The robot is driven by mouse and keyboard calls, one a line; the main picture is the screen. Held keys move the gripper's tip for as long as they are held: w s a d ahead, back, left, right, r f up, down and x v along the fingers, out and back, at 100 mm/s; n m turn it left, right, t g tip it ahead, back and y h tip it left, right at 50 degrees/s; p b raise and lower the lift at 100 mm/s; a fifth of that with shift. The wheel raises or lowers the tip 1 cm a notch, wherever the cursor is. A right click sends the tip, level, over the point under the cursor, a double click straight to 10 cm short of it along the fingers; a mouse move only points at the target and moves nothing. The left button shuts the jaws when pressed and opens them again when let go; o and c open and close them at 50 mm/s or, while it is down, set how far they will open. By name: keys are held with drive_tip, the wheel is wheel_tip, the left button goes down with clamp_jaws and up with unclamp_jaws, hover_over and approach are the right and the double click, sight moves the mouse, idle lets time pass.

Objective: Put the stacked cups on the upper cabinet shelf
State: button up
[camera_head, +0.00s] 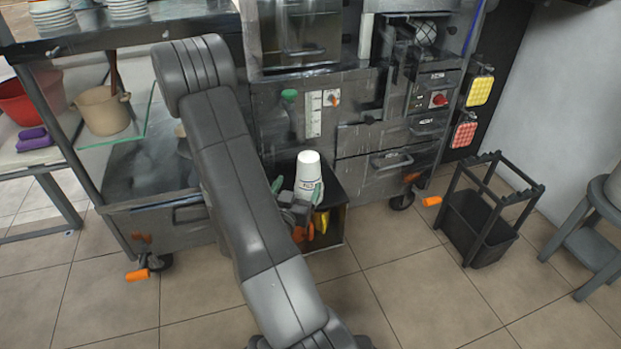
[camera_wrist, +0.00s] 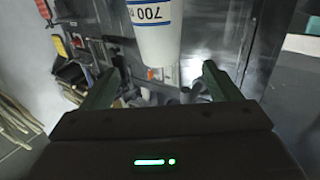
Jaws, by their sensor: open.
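The stacked cups (camera_head: 309,169) show as a white, upside-down stack with a printed label, above a black open-fronted box (camera_head: 336,188) at the machine's foot. In the wrist view the cups (camera_wrist: 157,42) are at the top centre, with the printed "700" upside down. My gripper (camera_head: 298,188) is open, its green fingers on either side of the lower part of the stack in the head view. In the wrist view my gripper (camera_wrist: 157,80) shows a gap on both sides of the cups. I cannot tell which surface is the upper cabinet shelf.
A metal shelf (camera_head: 105,37) with stacked white dishes is at upper left. A glass shelf (camera_head: 140,122) holds a tan pot (camera_head: 102,110). The machine with drawers (camera_head: 391,160) stands behind. A black bin frame (camera_head: 487,213) is at right. Floor between is clear.

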sight(305, 170)
drive_tip(key=x, duration=0.7)
drive_tip(key=shift+b, duration=0.3)
drive_tip(key=x, duration=0.2)
drive_tip(key=b+x, duration=0.1)
drive_tip(key=x, duration=0.2)
drive_tip(key=shift+w+d+r, duration=0.1)
drive_tip(key=shift+w+r, duration=0.15)
drive_tip(key=c, duration=1.5)
